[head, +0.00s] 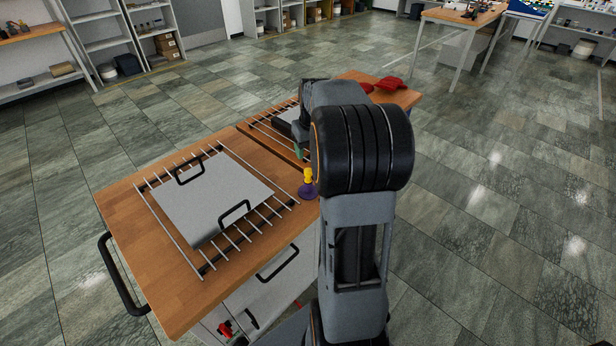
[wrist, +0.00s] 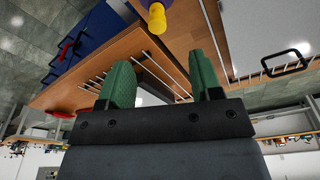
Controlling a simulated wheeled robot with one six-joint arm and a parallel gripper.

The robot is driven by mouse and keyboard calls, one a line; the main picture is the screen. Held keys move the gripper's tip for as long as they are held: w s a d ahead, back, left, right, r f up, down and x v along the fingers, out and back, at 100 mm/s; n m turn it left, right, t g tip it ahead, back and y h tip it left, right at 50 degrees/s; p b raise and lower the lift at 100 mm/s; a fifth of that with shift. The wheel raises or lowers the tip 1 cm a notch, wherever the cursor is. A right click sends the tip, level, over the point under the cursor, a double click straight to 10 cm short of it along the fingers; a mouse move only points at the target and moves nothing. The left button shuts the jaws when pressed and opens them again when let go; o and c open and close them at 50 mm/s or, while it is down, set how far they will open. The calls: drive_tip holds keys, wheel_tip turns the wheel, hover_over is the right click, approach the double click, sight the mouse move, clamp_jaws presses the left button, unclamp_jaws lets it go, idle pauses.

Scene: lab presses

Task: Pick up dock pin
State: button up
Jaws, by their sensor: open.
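What looks like the dock pin (head: 308,183) has a yellow top on a purple round base. It stands upright near the right edge of the wooden bench, next to the wire rack. In the wrist view the yellow part of the pin (wrist: 157,18) shows at the top edge, with some purple beside it. My gripper (wrist: 162,78) is open, its two green fingers apart with nothing between them. The pin lies beyond the fingertips, not between them. In the head view a green fingertip (head: 299,151) shows just above and left of the pin; my arm hides the rest.
A grey plate (head: 213,199) with two black handles lies on a wire rack left of the pin. A second rack with a dark item (head: 286,122) is behind. Red objects (head: 389,84) lie on the far bench end. Open tiled floor is to the right.

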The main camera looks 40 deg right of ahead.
sight(309, 171)
drive_tip(key=f, duration=0.4)
drive_tip(key=w+d+f, duration=0.1)
drive_tip(key=f, duration=0.2)
drive_tip(key=shift+w, duration=0.1)
drive_tip(key=shift+w+d+f+p, duration=0.1)
drive_tip(key=shift+w+f+p, duration=0.1)
drive_tip(key=shift+f, duration=0.85)
drive_tip(key=shift+w+a+f+p, duration=0.1)
drive_tip(key=shift+w+f, duration=0.1)
drive_tip(key=shift+f, duration=0.9)
drive_tip(key=shift+w+d+f+p, duration=0.1)
drive_tip(key=shift+w+f+p, duration=0.1)
drive_tip(key=shift+f, duration=0.85)
drive_tip(key=c, duration=1)
drive_tip(key=shift+r+b, duration=0.3)
drive_tip(key=shift+r, duration=4.75)
